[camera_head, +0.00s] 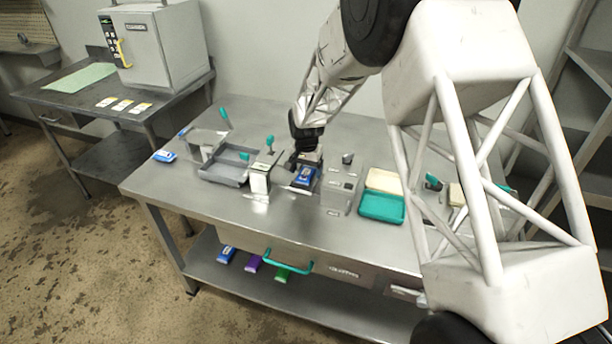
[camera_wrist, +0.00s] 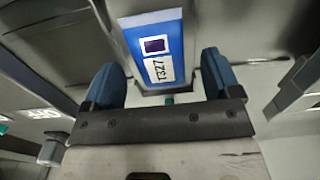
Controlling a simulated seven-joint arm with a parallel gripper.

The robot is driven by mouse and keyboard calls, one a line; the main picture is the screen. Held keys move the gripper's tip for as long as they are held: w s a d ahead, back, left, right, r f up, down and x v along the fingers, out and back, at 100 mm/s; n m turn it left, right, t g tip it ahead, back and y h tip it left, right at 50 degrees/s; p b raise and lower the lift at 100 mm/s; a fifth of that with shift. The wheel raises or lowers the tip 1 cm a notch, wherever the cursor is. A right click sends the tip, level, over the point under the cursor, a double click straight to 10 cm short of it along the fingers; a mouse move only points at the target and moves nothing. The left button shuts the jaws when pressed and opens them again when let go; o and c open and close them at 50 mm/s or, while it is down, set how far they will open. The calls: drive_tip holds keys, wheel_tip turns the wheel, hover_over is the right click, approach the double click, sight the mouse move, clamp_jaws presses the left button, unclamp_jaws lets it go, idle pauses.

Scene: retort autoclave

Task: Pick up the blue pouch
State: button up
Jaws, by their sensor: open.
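A blue pouch (camera_head: 305,176) with a white end lies near the middle of the table, between a small white-fronted device and a grey box. In the wrist view the blue pouch (camera_wrist: 172,36) shows a dark square and a white printed label. My gripper (camera_head: 306,158) is at this pouch, pointing down. In the wrist view my open gripper (camera_wrist: 160,78) has its two blue fingertips at either side of the pouch's near end; I cannot tell whether they touch it. Another blue pouch (camera_head: 164,156) lies at the table's left end, and a third (camera_head: 226,254) on the lower shelf.
A grey tray (camera_head: 222,178) stands left of my gripper, with teal-handled fixtures around it. The grey box (camera_head: 338,194) and a teal tray (camera_head: 381,207) stand to the right. Purple (camera_head: 253,263) and green (camera_head: 283,273) pouches lie on the lower shelf. The table's front strip is mostly clear.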

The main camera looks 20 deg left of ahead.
drive_tip(key=shift+f, duration=0.6)
drive_tip(key=shift+c, duration=0.5)
drive_tip(key=c, duration=0.9)
